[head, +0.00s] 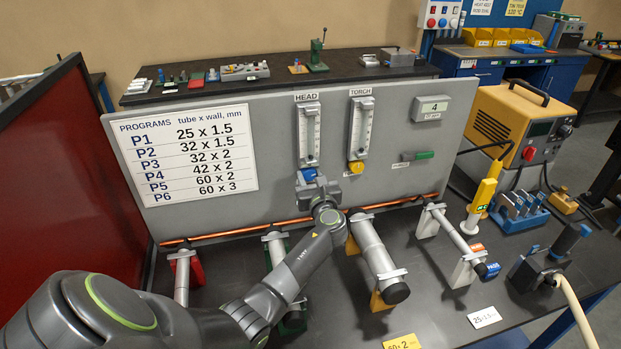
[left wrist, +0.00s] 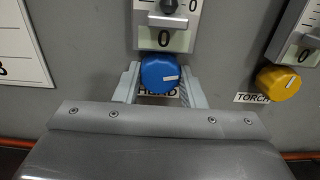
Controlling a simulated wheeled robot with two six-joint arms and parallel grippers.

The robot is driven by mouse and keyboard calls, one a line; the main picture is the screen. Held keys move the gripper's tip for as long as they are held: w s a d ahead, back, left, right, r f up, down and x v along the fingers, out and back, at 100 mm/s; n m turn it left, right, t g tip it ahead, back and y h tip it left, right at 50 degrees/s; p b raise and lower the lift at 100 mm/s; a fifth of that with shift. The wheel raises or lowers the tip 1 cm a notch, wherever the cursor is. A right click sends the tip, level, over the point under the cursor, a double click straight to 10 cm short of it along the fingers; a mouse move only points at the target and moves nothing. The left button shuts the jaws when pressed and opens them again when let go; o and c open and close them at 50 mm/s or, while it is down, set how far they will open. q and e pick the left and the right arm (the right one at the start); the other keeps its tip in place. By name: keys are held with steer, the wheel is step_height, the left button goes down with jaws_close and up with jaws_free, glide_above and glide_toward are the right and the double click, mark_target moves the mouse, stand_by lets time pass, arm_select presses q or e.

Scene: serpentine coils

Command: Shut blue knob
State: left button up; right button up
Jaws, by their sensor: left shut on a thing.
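The blue knob (head: 307,174) sits under the HEAD flow meter (head: 309,135) on the grey panel. In the left wrist view the blue knob (left wrist: 158,74) lies between the two fingers of my left gripper (left wrist: 160,86), which is shut on it. Its white mark points right. A dark float shows just above the 0 plate (left wrist: 164,39) of the meter. In the head view my left gripper (head: 316,187) reaches the panel and partly covers the knob. The HEAD label below the knob is partly hidden. My right gripper is not in view.
A yellow knob (head: 356,167) under the TORCH meter (head: 361,125) is close to the right. A copper tube (head: 235,234) runs along the panel's foot. Several tube stands (head: 374,250) fill the bench below. A green-handled lever (head: 424,155) is further right.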

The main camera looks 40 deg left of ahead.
arm_select(q)
steer(key=shift+f+n+b, duration=0.15)
steer(key=shift+n+b, duration=0.35)
steer(key=shift+c, duration=0.3)
steer(key=shift+f+n+b, duration=0.1)
steer(key=shift+n+b, duration=0.6)
steer(key=shift+n, duration=0.4)
steer(key=shift+n+b, duration=0.5)
steer(key=shift+n, duration=0.4)
steer(key=shift+r+n, duration=0.2)
steer(key=shift+n, duration=0.1)
steer(key=o, duration=1)
